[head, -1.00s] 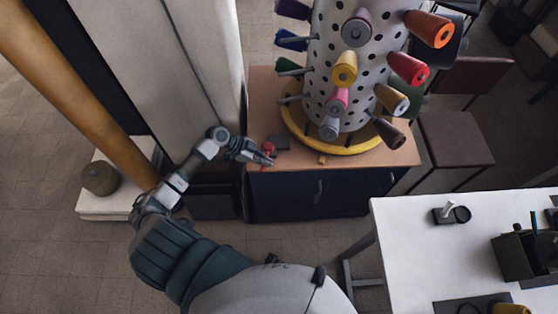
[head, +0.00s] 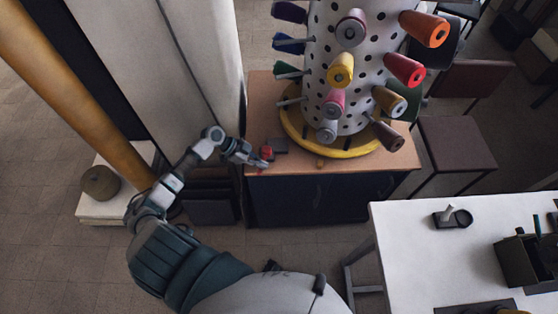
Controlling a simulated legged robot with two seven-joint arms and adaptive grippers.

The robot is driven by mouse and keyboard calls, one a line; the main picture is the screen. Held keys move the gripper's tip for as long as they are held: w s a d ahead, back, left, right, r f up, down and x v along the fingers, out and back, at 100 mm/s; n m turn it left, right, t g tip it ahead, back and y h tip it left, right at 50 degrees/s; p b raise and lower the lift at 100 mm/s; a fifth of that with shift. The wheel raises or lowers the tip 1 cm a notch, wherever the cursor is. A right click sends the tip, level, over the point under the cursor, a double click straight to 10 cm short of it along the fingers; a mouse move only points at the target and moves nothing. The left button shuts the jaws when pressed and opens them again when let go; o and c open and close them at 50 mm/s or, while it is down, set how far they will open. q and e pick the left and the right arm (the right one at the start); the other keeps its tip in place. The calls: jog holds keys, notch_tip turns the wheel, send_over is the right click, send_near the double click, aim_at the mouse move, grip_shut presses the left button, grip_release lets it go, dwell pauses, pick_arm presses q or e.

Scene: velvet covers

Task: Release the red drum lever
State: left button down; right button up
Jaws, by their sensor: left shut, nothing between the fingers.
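A small red lever (head: 267,153) stands at the front left of the wooden cabinet top, beside a small dark block (head: 278,145). To its right, the white perforated drum (head: 352,105) rises from a round yellow base (head: 345,152) and carries coloured cones on pegs. My left gripper (head: 260,162) is shut and empty, just left of and in front of the lever, very close to it. I cannot tell whether its fingertips touch the lever. My right gripper is out of view.
The wooden-topped dark cabinet (head: 268,95) stands against a tall pale panel (head: 208,60). A thick orange post (head: 75,95) leans at the left. A white table (head: 400,255) with a dark box (head: 525,260) is at the lower right. Brown chairs (head: 455,145) stand behind.

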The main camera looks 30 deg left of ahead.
pick_arm(q)
jog(key=shift+d, duration=0.1)
jog(key=d+r+p, duration=0.1)
jog(key=w+d+r+p, duration=0.1)
jog(key=d+p, duration=0.1)
jog(key=shift+r, duration=0.3)
jog(key=b+v, duration=0.1)
jog(key=v, duration=0.8)
jog(key=shift+a, duration=0.45)
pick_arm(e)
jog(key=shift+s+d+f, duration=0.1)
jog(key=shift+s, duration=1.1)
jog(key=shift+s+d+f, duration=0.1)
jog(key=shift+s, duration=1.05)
pick_arm(q)
jog(key=shift+w+f, duration=0.15)
jog(key=shift+f, duration=0.05)
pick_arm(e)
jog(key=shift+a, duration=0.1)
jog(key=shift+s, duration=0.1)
